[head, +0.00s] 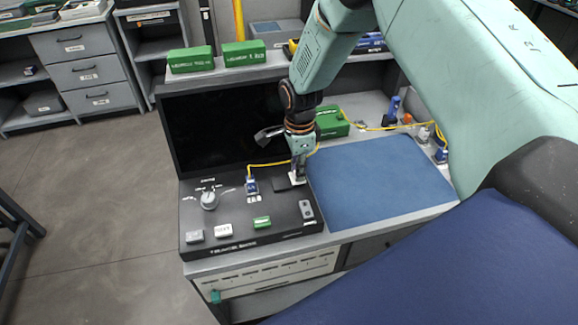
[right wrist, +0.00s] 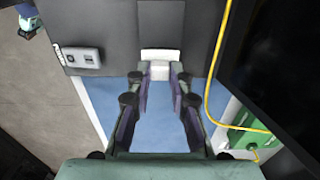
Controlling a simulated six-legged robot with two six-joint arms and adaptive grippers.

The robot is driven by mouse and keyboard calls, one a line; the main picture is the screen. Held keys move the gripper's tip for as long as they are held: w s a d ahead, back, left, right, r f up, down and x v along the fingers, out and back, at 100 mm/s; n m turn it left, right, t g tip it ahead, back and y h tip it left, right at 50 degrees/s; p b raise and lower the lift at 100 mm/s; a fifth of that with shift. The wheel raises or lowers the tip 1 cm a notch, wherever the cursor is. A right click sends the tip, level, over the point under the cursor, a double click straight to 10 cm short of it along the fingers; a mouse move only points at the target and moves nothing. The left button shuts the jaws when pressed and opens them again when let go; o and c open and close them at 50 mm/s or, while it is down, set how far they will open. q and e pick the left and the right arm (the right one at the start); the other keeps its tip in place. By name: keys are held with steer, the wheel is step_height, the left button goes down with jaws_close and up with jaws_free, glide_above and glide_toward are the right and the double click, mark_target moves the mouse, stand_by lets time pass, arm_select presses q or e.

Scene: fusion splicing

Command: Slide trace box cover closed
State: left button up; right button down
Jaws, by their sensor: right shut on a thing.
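My right gripper (head: 297,178) points down at the right edge of the black console (head: 235,195), below the dark screen. It is shut on a small white block, which looks like the handle of the trace box cover. In the right wrist view the white block (right wrist: 160,55) sits between the fingertips (right wrist: 160,72). A dark flat piece (head: 283,185), likely the cover, lies on the console just left of the fingers. The gripper partly hides it, so I cannot tell how far it is slid. My left gripper is not in view.
A blue mat (head: 375,180) lies right of the console. A yellow cable (head: 270,163) runs from a blue plug (head: 251,186) behind my gripper towards a green box (head: 331,122). A knob (head: 209,200) and small labelled blocks sit on the console. The screen (head: 220,125) stands close behind.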

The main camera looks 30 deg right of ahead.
steer(key=shift+w+r, duration=0.1)
steer(key=c, duration=1.7)
jaws_free()
steer(key=o, duration=0.5)
steer(key=shift+d, duration=0.2)
steer(key=shift+a, duration=0.15)
step_height(320, 180, up, 12)
